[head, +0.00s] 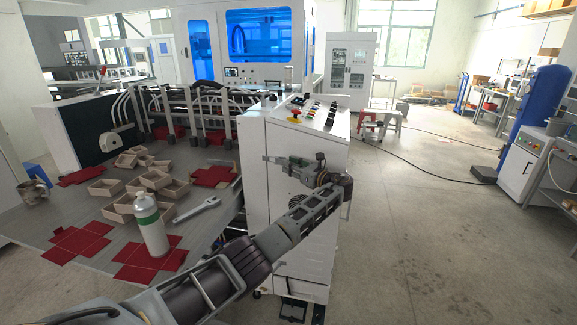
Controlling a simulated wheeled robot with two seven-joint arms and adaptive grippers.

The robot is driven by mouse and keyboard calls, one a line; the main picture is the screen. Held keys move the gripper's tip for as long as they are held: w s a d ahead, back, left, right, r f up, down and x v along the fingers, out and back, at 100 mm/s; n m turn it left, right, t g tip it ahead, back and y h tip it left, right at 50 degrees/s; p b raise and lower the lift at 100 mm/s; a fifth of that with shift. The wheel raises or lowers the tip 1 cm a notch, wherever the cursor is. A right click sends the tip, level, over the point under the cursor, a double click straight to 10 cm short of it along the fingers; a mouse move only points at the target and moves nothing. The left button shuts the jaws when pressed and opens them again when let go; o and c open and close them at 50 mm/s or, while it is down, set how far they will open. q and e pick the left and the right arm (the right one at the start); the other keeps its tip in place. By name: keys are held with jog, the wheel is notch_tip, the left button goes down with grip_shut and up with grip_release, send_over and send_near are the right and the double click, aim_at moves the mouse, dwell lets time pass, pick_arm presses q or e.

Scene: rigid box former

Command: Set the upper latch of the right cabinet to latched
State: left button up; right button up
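A white cabinet (257,204) with a sloped control panel (315,108) on top stands in the middle of the head view, at the right end of the machine table. My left arm reaches in from the bottom and crosses in front of the cabinet. My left gripper (274,159) is at the upper part of the cabinet's front, pointing left. Its fingers are small, and I cannot tell whether they are open or touch anything. The upper latch cannot be made out; the gripper and wrist cover part of that face. My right gripper is not in view.
Stools (391,121) stand behind the cabinet. The floor (430,230) at right is largely clear.

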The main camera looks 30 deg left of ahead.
pick_arm(q)
jog(key=v, duration=1)
jog(key=shift+d, duration=0.1)
